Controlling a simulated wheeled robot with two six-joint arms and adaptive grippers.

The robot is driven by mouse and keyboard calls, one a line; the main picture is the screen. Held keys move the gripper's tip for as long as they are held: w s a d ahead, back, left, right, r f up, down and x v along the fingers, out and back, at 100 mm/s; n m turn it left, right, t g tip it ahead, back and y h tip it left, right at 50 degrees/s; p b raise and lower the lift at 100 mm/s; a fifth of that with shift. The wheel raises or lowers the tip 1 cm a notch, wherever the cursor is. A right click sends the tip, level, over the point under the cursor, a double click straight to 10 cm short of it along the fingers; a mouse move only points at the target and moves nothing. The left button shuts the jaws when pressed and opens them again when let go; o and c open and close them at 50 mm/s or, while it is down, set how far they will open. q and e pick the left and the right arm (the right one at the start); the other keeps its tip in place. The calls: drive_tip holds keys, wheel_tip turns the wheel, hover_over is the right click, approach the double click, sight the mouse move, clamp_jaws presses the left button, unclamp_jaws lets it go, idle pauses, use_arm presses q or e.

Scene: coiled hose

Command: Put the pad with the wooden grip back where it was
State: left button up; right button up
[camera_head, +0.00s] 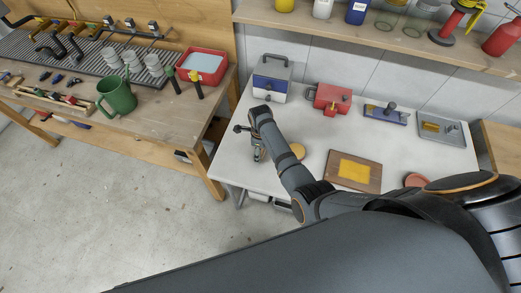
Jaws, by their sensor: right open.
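I cannot single out the pad with a wooden grip for sure. A round tan piece (298,151) lies on the white table, partly hidden behind my right arm. A yellow sheet (354,170) lies on a brown wooden board (335,182). A blue flat block with a dark knob (386,117) stands further back, beside a grey tray (457,138) with a small yellowish piece in it. My right gripper (249,143) is open over the left part of the white table, and I see nothing held in it. My left gripper is out of view.
A blue-and-white box (270,88) and a red box (327,98) stand at the back of the white table (232,165). A wooden bench at left holds a green watering can (116,96) and a red basin (202,66). A loaded shelf hangs above. The floor between is clear.

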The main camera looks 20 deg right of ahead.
drive_tip(key=shift+r, duration=0.1)
wheel_tip(320, 180, up, 12)
drive_tip(key=p, duration=1.2)
